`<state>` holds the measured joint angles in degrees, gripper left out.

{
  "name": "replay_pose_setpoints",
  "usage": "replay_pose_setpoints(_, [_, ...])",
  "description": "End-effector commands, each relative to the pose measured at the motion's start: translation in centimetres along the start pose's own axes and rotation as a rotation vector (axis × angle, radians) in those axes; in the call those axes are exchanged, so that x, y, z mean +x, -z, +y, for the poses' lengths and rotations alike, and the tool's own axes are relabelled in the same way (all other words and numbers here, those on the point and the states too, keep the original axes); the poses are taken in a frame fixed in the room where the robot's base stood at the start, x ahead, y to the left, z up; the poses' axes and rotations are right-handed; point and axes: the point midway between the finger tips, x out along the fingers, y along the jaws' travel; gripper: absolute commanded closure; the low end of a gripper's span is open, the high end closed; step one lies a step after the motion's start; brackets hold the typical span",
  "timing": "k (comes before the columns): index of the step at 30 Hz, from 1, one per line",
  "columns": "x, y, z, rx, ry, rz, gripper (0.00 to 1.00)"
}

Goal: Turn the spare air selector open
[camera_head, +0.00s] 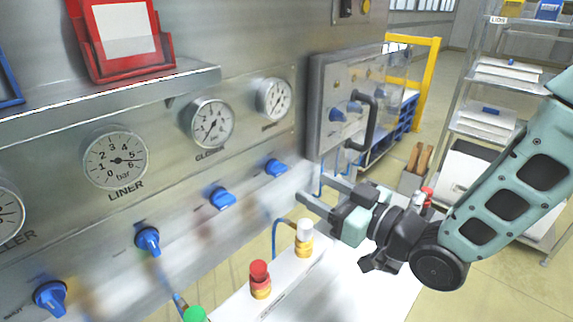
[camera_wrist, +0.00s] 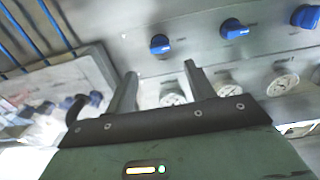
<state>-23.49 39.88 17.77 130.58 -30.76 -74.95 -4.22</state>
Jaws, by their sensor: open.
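Blue selector knobs stand in a row on the steel panel, each below a round gauge. The rightmost selector (camera_head: 275,167) sits below the rightmost gauge (camera_head: 274,98), whose label is too blurred to read surely. The same knob appears in the wrist view (camera_wrist: 160,44), just beyond and between the fingertips. My gripper (camera_head: 312,188) is open and empty, its fingers pointing at the panel, to the right of and slightly below that knob in the head view. In the wrist view the gripper (camera_wrist: 160,70) shows both fingers apart, touching nothing.
A clear-covered box with a black handle (camera_head: 369,120) juts out right of the selector. Other blue selectors (camera_head: 221,198) lie to the left.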

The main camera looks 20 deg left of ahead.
Motion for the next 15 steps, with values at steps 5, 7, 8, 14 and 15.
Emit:
replay_pose_setpoints(5, [3.8, 0.3, -0.1, 0.001, 0.002, 0.001, 0.46])
replay_pose_setpoints(7, [5.1, 0.3, -0.1, 0.0, 0.002, 0.0, 0.46])
replay_pose_setpoints(8, [5.7, 0.2, -0.1, 0.001, 0.002, 0.0, 0.46])
replay_pose_setpoints(14, [8.2, 0.1, -0.1, 0.001, 0.001, 0.0, 0.46])
replay_pose_setpoints(15, [8.4, 0.1, 0.0, 0.001, 0.0, 0.0, 0.46])
